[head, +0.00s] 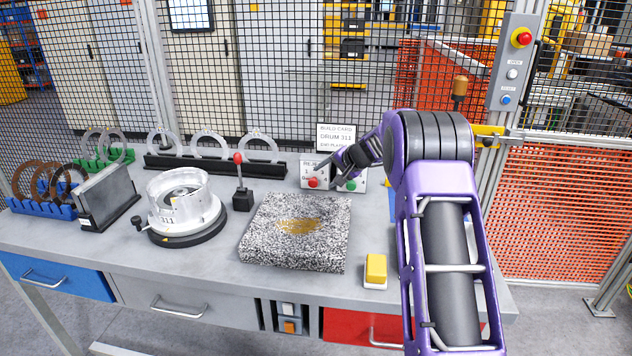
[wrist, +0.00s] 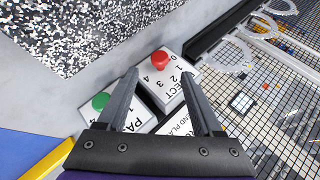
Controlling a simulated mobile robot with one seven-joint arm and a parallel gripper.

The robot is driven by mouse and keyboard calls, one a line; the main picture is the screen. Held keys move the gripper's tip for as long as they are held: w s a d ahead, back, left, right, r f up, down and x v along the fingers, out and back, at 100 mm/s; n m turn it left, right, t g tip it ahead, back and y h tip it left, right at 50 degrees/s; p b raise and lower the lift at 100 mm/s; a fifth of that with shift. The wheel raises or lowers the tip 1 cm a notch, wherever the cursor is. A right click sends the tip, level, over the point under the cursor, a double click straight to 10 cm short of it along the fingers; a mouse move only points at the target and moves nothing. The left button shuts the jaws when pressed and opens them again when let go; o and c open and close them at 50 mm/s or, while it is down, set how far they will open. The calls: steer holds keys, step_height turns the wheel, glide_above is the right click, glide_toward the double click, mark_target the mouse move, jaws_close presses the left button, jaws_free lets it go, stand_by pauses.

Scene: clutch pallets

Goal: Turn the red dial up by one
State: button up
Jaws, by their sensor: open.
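The red dial (head: 313,183) sits on a white box (head: 310,170) at the back of the bench, left of a green dial (head: 350,185) on another white box. In the wrist view the red dial (wrist: 161,60) lies just beyond and between my fingertips, with numbers including 0 to 4 printed around it. The green dial (wrist: 100,102) is outside the left finger. My gripper (wrist: 160,75) is open and empty, close to the red dial. It also shows in the head view (head: 334,173), partly covering the boxes. I cannot tell which number the dial points to.
A build card (head: 336,137) stands behind the boxes. A speckled block (head: 296,232) lies in front, and a black box with a red-knobbed lever (head: 242,198) is to the left. A yellow block (head: 376,268) sits near the front edge. Mesh fencing runs behind the bench.

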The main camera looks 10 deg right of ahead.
mark_target(314, 183)
steer(key=x, duration=0.7)
steer(key=shift+w+a+f+p, duration=0.1)
steer(key=shift+w+f+p, duration=0.1)
steer(key=shift+p, duration=0.1)
jaws_close()
